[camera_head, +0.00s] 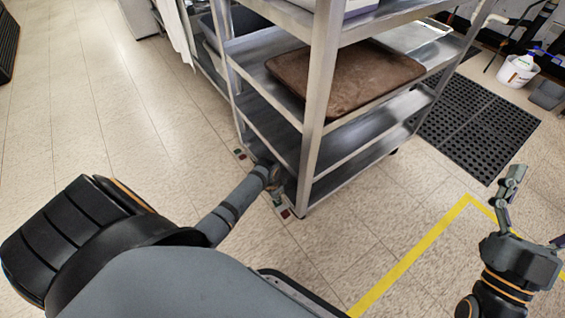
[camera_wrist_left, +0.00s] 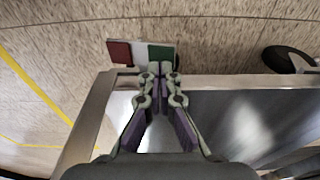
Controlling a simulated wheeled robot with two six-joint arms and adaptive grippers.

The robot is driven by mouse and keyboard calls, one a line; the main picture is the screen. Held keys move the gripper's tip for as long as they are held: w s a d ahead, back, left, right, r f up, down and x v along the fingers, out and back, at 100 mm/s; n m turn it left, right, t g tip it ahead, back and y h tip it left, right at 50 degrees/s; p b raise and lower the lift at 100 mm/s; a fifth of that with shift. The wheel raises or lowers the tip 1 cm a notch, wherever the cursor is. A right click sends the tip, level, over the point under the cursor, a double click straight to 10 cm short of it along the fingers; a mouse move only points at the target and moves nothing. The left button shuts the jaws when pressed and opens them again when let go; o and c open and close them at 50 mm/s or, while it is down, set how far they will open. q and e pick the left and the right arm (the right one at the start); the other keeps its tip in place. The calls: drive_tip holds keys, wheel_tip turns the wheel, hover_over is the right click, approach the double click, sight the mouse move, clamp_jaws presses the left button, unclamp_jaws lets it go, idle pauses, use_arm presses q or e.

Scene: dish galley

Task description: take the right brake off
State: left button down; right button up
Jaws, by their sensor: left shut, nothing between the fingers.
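The brake pedal at the near corner of the steel rack cart (camera_head: 316,120), the right one of two, is a small plate with red and green ends (camera_head: 285,213). In the left wrist view the pedal (camera_wrist_left: 122,52) shows red at left, white in the middle and green at right. My left gripper (camera_wrist_left: 160,72) is shut and empty, its tips at the pedal's lower edge by the green end. I cannot tell whether they touch it. In the head view this gripper (camera_head: 273,180) is partly hidden by its arm and the cart. My right gripper (camera_head: 530,205) is open, away from the cart.
A second red and green pedal (camera_head: 240,154) sits at the cart's left corner. A brown tray (camera_head: 345,75) lies on a shelf. A black caster (camera_wrist_left: 285,60) shows in the wrist view. A black mat (camera_head: 480,125) and yellow floor line (camera_head: 410,258) lie to the right.

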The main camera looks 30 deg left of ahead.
use_arm(q)
drive_tip(key=shift+f+b, duration=0.75)
drive_tip(key=shift+f, duration=0.45)
idle(1.0)
drive_tip(key=shift+r, duration=0.1)
wheel_tip(320, 180, up, 7)
drive_tip(key=p, duration=0.8)
drive_tip(key=shift+p, duration=0.3)
